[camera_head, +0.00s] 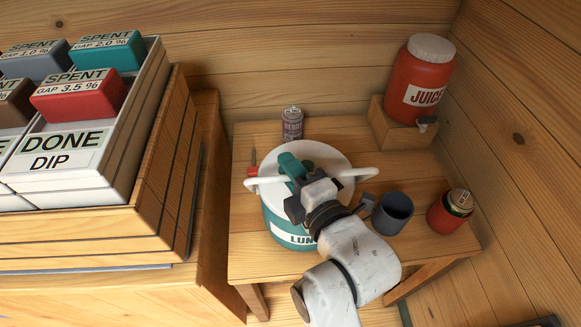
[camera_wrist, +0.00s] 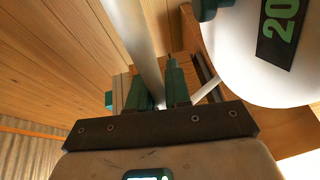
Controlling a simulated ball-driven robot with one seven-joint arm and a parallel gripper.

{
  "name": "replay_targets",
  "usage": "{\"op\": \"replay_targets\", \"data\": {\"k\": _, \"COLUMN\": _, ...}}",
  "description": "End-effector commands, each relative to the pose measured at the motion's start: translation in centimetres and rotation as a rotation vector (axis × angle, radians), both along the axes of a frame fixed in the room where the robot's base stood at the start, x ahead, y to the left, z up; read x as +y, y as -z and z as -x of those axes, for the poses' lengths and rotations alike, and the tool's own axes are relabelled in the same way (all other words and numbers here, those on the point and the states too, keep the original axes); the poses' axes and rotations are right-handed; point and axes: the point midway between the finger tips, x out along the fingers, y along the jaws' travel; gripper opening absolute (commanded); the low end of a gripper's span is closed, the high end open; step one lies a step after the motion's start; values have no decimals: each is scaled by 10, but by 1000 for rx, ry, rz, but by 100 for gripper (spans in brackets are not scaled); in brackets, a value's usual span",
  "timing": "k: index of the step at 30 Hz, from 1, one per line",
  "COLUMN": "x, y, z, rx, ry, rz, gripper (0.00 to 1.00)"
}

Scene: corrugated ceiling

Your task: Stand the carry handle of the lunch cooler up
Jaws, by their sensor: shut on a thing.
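The lunch cooler (camera_head: 288,233) is a teal round tub with a white lid (camera_head: 329,157), standing on a small wooden table. Its white carry handle (camera_head: 350,173) spans across the lid, and its middle is hidden behind my gripper in the head view. My gripper (camera_head: 289,164) is shut on the handle; its green fingers reach over the lid. In the wrist view, the white handle bar (camera_wrist: 133,38) runs between the two fingers (camera_wrist: 158,88), and the white lid (camera_wrist: 262,75) lies to the right, apart from them. The handle's exact tilt is hard to tell.
A grey mug (camera_head: 392,214) and a red jar (camera_head: 449,211) stand right of the cooler. A small can (camera_head: 292,124) and a red-handled tool (camera_head: 252,171) are behind it. A red juice jug (camera_head: 416,80) sits on a wooden block. A bin of spent boxes (camera_head: 150,80) stands left.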

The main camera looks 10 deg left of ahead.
Motion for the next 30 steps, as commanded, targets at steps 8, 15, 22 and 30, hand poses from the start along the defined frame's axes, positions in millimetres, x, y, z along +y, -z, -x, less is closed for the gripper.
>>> {"op": "replay_targets", "data": {"k": 8, "x": 0, "y": -1, "z": -1, "rx": 5, "ry": 0, "rz": 2, "gripper": 0}}
{"op": "replay_targets", "data": {"k": 15, "x": 4, "y": -11, "z": -13, "rx": 97, "ry": 1, "rz": 30, "gripper": 0}}
{"op": "replay_targets", "data": {"k": 22, "x": 8, "y": -13, "z": -30, "rx": 216, "ry": 1, "rz": 64, "gripper": 0}}
{"op": "replay_targets", "data": {"k": 30, "x": 17, "y": -5, "z": -59, "rx": 238, "ry": 1, "rz": 72, "gripper": 0}}
